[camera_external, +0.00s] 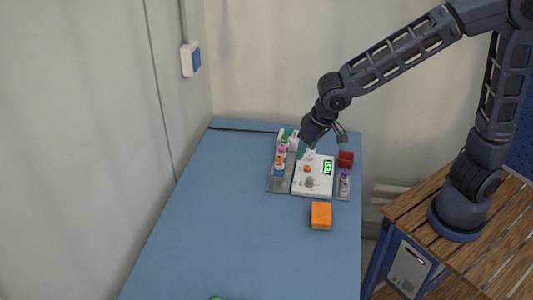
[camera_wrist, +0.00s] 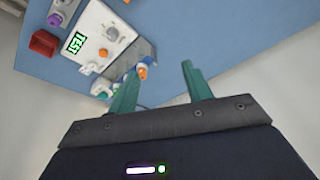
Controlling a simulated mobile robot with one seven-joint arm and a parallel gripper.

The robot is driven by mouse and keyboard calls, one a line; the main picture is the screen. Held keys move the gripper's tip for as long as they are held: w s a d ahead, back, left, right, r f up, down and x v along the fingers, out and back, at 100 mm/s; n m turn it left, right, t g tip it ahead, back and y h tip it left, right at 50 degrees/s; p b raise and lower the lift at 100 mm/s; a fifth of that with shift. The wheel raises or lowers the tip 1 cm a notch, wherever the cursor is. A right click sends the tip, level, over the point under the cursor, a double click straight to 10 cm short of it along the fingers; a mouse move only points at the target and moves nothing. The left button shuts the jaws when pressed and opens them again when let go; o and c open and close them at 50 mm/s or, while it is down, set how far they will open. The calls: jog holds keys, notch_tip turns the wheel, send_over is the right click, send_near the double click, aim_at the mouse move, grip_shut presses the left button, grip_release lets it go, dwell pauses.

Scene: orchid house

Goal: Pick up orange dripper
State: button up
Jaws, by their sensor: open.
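A small bottle with an orange cap, which looks like the orange dripper, stands in the row on the left of the grey tray (camera_external: 277,184). It shows in the external view (camera_external: 279,160) and, in the wrist view, its orange tip (camera_wrist: 142,71) lies just right of my left fingertip. My gripper (camera_wrist: 160,72) is open and empty, with its teal fingers apart. In the external view my gripper (camera_external: 303,150) hangs over the back of the tray. The wrist view shows the cap inside the finger gap, but I cannot tell the depth between them.
A white device (camera_external: 314,184) with a green display and an orange knob (camera_wrist: 103,52) sits right of the bottles. Other small bottles crowd the row. A red box (camera_external: 346,159), a purple-capped bottle (camera_external: 344,184) and an orange block (camera_external: 321,215) are nearby.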

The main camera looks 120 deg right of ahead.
aim_at(280, 157)
jog(key=s+d+f+m+g+h, duration=0.1)
jog(key=d+f+m, duration=0.1)
jog(key=d, duration=0.4)
jog(key=s+d+f+m+g, duration=0.1)
jog(key=d+f, duration=0.2)
jog(key=d, duration=0.2)
jog(key=shift+h, duration=0.3)
jog(key=shift+x, duration=5.3)
jog(key=shift+w+d+r, duration=0.1)
jog(key=shift+w+d, duration=0.05)
jog(key=shift+w, duration=0.1)
jog(key=c, duration=1)
